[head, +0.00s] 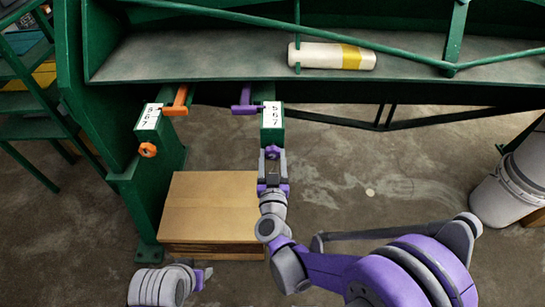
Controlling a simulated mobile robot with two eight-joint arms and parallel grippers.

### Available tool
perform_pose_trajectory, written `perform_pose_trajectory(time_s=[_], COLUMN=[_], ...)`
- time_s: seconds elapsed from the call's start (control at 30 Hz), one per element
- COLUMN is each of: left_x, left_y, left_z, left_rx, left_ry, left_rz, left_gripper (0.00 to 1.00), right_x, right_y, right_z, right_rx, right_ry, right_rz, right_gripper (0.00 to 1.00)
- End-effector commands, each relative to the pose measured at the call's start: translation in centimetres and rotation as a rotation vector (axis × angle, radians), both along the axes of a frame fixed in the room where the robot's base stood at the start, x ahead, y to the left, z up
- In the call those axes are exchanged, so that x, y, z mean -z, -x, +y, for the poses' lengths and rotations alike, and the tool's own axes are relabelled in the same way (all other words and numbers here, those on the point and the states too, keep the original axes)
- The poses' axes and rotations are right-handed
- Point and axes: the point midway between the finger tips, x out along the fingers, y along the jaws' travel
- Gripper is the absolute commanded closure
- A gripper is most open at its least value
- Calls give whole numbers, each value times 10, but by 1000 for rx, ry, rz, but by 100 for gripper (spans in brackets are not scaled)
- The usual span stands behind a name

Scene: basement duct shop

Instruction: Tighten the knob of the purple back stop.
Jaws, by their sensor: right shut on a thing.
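The purple back stop (244,101) sticks out beside a green block with a white number scale (272,114) under the bench's front edge. Its purple knob (272,153) is at the lower end of that block. My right gripper (272,158) reaches up from below and is shut on the knob, hiding most of it. My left gripper (202,278) is low at the left, away from both stops, and its fingers are too small to read.
An orange back stop (177,101) with an orange knob (148,150) and its own scale is to the left. A white roll with a yellow band (330,56) lies on the bench.

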Motion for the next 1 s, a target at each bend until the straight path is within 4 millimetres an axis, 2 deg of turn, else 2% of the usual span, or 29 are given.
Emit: perform_pose_trajectory(time_s=[0.03, 0.1, 0.47, 0.67, 1.0], left_x=[0, 0, 1, 2, 3], left_y=[0, 0, 0, 0, 0], left_z=[0, 0, 0, 0, 0], left_rx=[0, 0, 0, 0, 0], left_ry=[0, 0, 0, 0, 0], left_rz=[0, 0, 0, 1, 1], left_gripper=[50, 50, 50, 50, 50], right_x=[0, 0, 0, 0, 0], right_y=[0, 0, 0, 0, 0], right_z=[0, 0, 0, 0, 1], right_rx=[1, 1, 2, 2, 2], right_ry=[0, 0, -73, -208, -527], right_rz=[0, 0, 0, 0, 1], right_gripper=[89, 98, 98, 98, 98])
